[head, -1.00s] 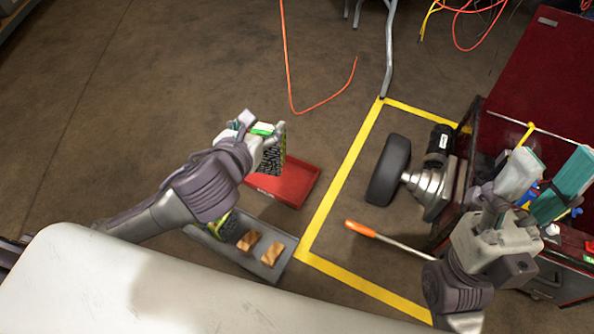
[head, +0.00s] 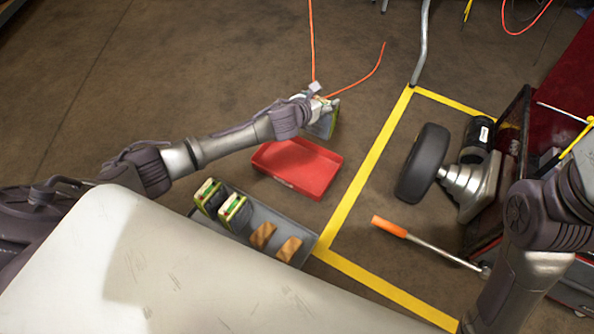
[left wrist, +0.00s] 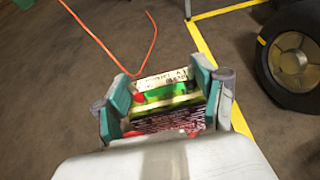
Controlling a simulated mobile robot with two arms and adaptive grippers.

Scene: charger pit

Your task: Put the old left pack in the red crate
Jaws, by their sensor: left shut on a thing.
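My left gripper (head: 318,100) is shut on a pack (head: 325,122). The red crate stands on the floor and looks empty. My right arm (head: 535,215) shows at the right edge, but its gripper is out of the picture.
A grey tray (head: 285,207) in front of the crate holds two green-and-white packs (head: 233,210) and two wooden blocks (head: 263,235). Yellow floor tape (head: 365,185) runs right of the crate. An orange cable (head: 372,72) lies beyond.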

